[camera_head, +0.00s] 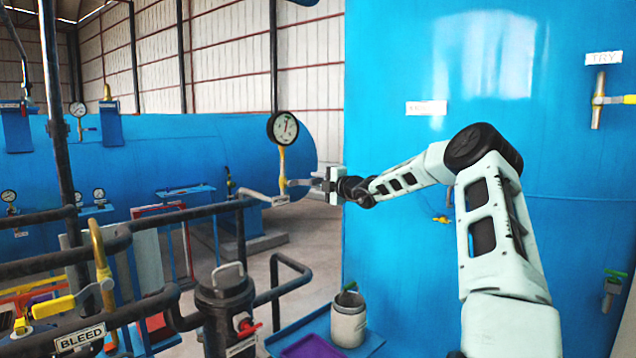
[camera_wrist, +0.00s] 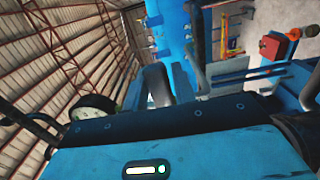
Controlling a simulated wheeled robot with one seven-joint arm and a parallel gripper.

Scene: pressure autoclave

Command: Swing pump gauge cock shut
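The gauge (camera_head: 283,128), a round white dial with a dark rim, stands on a brass stem (camera_head: 282,165) above the black pipe. It also shows, partly hidden, in the wrist view (camera_wrist: 95,106). At the foot of the stem is the cock, with a pale lever (camera_head: 299,183) pointing right, roughly level. My gripper (camera_head: 318,185) is at the right end of this lever, its fingers pointing left. The fingers are small and overlap the lever end, so I cannot tell whether they are closed on it. The wrist view does not show the lever clearly.
A large blue tank (camera_head: 400,260) stands close to the right of my gripper. Black pipes (camera_head: 150,225) run below and left. A black pump body (camera_head: 226,305), a grey pot (camera_head: 348,318) and a yellow-handled bleed valve (camera_head: 60,303) are lower down. A blue horizontal vessel (camera_head: 200,150) lies behind.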

